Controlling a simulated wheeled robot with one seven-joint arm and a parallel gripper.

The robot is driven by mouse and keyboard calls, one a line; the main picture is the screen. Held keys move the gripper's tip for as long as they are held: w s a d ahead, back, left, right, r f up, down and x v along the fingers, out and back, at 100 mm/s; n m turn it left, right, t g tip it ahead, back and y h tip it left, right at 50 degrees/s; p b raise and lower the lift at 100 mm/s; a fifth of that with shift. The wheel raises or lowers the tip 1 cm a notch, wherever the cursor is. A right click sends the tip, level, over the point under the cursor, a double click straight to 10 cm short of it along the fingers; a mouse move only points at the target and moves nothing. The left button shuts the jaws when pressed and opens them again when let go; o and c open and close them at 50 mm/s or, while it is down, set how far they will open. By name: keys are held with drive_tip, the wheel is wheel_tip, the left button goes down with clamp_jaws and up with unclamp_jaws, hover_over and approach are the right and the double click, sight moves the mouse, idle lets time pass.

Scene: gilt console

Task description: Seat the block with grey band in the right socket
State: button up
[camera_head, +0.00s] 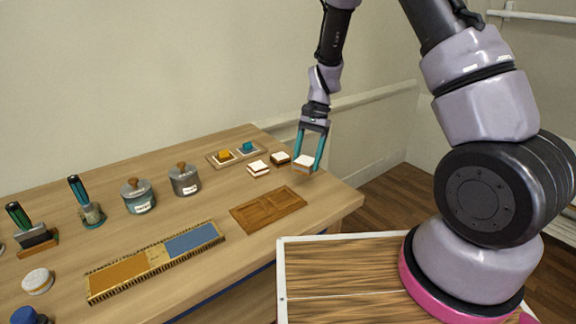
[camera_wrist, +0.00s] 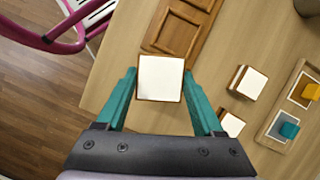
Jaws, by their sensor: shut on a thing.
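My gripper (camera_head: 305,168) is shut on a white-topped block (camera_head: 304,162) above the right end of the table. In the wrist view the held block (camera_wrist: 160,78) sits between the two teal fingers; its top is white and its side looks brownish. I cannot tell whether its band is grey. Two similar blocks stand on the table: a white-topped one with a dark band (camera_head: 258,168) and a darker-sided one (camera_head: 281,158). A brown wooden board with recessed panels (camera_head: 268,210) lies nearer the front edge. I cannot tell which place is the right socket.
A tray (camera_head: 212,161) with a yellow piece (camera_head: 224,155) and a teal piece (camera_head: 247,147) lies at the back. Labelled jars (camera_head: 138,196), a long orange and blue box (camera_head: 155,262) and handled tools are on the left. The table's right edge is close to my gripper.

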drive_tip(key=s+a+m+t, duration=0.1)
drive_tip(key=s+a+m, duration=0.3)
drive_tip(key=s+a, duration=0.15)
drive_tip(key=shift+y, duration=0.4)
drive_tip(key=shift+w+a+f, duration=0.15)
drive_tip(key=shift+a+f, duration=0.05)
drive_tip(key=shift+f, duration=0.95)
drive_tip(key=shift+w+a+f, duration=0.15)
drive_tip(key=shift+a+f, duration=0.05)
drive_tip(key=shift+f, duration=0.95)
drive_tip(key=shift+w+a+f, duration=0.15)
drive_tip(key=shift+a+f, duration=0.05)
drive_tip(key=shift+f, duration=0.95)
drive_tip(key=shift+f, duration=0.15)
drive_tip(key=o, duration=1.4)
drive_tip(key=v, duration=1)
drive_tip(key=shift+d+r, duration=0.15)
drive_tip(key=shift+r, duration=0.25)
drive_tip(key=shift+r, duration=0.1)
